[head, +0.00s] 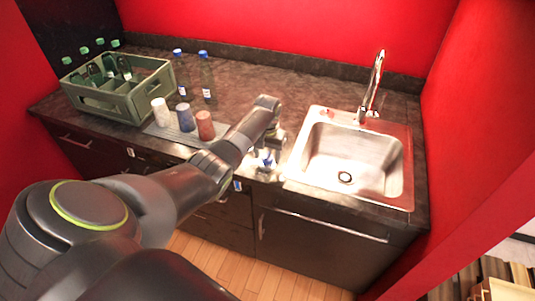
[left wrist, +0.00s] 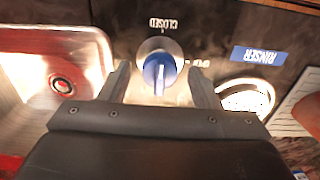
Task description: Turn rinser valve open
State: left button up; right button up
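The rinser valve is a round blue knob (left wrist: 160,72) with a pale raised grip on a light round base, set in the dark counter. Its grip lies in line with the upside-down "CLOSED" label (left wrist: 162,25); an "OPEN" label (left wrist: 201,63) is to its right. My left gripper (left wrist: 159,80) is open, one finger on each side of the knob, with visible gaps. In the head view my left gripper (head: 268,150) hangs over the counter left of the sink, and a bit of the blue knob (head: 265,160) shows below it. My right gripper is not in view.
A blue "RINSER" label (left wrist: 258,55) and a bright round rinser (left wrist: 246,97) lie beside the knob. The metal sink (head: 306,150) with its faucet (head: 374,85) is to the right. Three cups (head: 184,118), two bottles (head: 206,78) and a green crate (head: 125,108) stand to the left.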

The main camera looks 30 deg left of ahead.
pick_arm(q)
jog(key=c, duration=0.9)
jog(key=m+p, duration=0.1)
jog(key=m, duration=0.3)
jog(key=shift+r, duration=0.1)
jog(key=m+p, duration=0.1)
jog(key=m, duration=0.3)
jog(key=shift+m, duration=0.3)
jog(key=m, duration=0.4)
jog(key=shift+w, duration=0.1)
jog(key=m, duration=0.5)
